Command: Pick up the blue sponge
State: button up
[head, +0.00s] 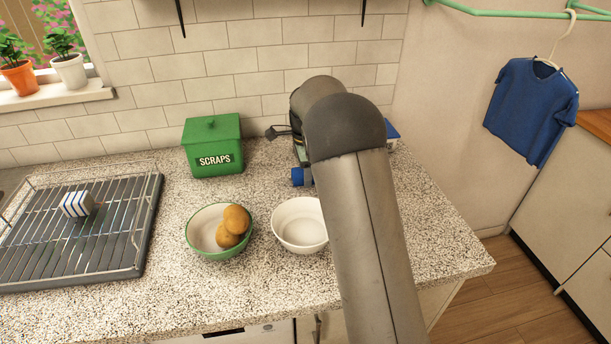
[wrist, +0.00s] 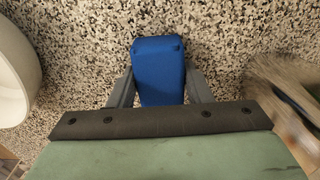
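The blue sponge (wrist: 158,70) is a block between the two dark fingers of my gripper (wrist: 160,88) in the wrist view. Both fingers lie flush along its sides with no visible gap, so the gripper looks shut on it. Speckled counter shows beyond it; I cannot tell whether the sponge touches the counter or is slightly above it. In the head view, a small part of the sponge (head: 302,176) shows at the left of my arm, which hides most of the gripper.
A white bowl (head: 300,226) stands near the sponge. A green-rimmed bowl (head: 200,236) with brown round items, a green scraps box (head: 213,147) and a drying rack (head: 75,255) are left of it. A blue-topped thing (head: 391,131) is partly hidden behind my arm. The counter's right side is clear.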

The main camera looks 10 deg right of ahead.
jog(key=shift+c, duration=0.7)
jog(key=shift+r, duration=0.5)
notch_tip(320, 180, up, 2)
jog(key=shift+r, duration=0.15)
jog(key=s+a+r+b, duration=0.2)
jog(key=s+a+r, duration=0.4)
jog(key=s+r, duration=0.3)
jog(key=s, duration=0.3)
jog(key=shift+s+r+b, duration=0.35)
